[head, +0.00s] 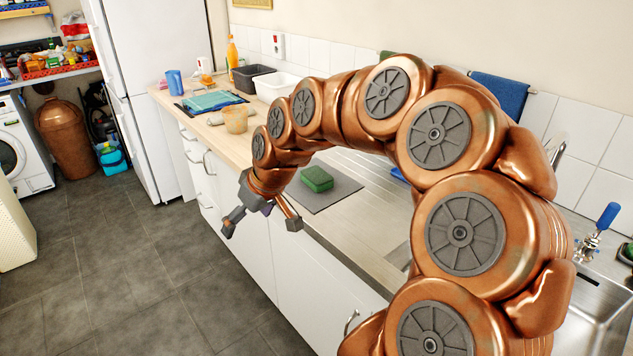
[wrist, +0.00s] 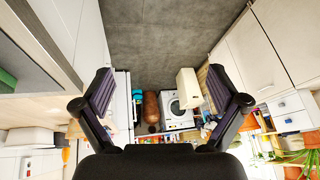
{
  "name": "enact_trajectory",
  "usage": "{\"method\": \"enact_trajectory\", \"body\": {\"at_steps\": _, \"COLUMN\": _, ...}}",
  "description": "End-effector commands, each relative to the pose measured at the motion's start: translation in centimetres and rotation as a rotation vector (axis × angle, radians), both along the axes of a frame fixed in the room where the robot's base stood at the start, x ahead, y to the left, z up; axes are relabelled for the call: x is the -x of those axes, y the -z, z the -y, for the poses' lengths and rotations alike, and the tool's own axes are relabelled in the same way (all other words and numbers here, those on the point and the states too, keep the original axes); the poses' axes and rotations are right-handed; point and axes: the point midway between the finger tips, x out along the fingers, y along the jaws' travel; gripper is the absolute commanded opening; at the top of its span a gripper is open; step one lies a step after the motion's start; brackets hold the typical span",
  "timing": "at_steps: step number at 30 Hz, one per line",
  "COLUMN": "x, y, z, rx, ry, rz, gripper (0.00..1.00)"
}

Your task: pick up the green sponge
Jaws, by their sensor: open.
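The green sponge (head: 316,179) lies on a grey mat (head: 338,194) on the counter by the sink, in the head view. My gripper (head: 261,224) hangs in front of the counter edge, left of the sponge and apart from it. Its two fingers are spread and nothing is between them. In the wrist view my gripper (wrist: 160,105) is also open and points toward the floor and the far washing machine. A green patch at the left edge of the wrist view (wrist: 7,82) looks like the sponge, cut off by the frame.
On the counter stand a tan cup (head: 236,119), a blue cup (head: 174,83), a dark tub (head: 252,77) and an orange bottle (head: 232,57). The grey floor (head: 130,265) is clear.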

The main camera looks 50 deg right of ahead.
Motion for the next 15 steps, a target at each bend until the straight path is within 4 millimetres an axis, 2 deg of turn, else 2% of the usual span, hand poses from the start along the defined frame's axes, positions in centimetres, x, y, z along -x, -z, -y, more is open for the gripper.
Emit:
{"method": "enact_trajectory", "body": {"at_steps": 1, "x": -1.3, "y": 0.3, "z": 2.9, "rx": -0.005, "ry": 0.033, "rz": 0.044, "gripper": 0.97}}
{"method": "enact_trajectory", "body": {"at_steps": 3, "x": -2.7, "y": 0.3, "z": 7.1, "rx": 0.005, "ry": 0.078, "rz": 0.11, "gripper": 0.97}}
{"method": "enact_trajectory", "body": {"at_steps": 5, "x": -3.4, "y": 0.4, "z": 10.8, "rx": 0.018, "ry": 0.118, "rz": 0.159, "gripper": 0.97}}
{"method": "enact_trajectory", "body": {"at_steps": 6, "x": -3.7, "y": 0.6, "z": 13.3, "rx": 0.028, "ry": 0.146, "rz": 0.191, "gripper": 0.97}}
{"method": "enact_trajectory", "body": {"at_steps": 9, "x": -3.6, "y": 1.2, "z": 19.3, "rx": 0.06, "ry": 0.218, "rz": 0.251, "gripper": 0.97}}
{"method": "enact_trajectory", "body": {"at_steps": 12, "x": -2.9, "y": 1.9, "z": 24.1, "rx": 0.092, "ry": 0.277, "rz": 0.293, "gripper": 0.97}}
{"method": "enact_trajectory", "body": {"at_steps": 15, "x": -2.0, "y": 2.5, "z": 27.4, "rx": 0.117, "ry": 0.319, "rz": 0.315, "gripper": 0.97}}
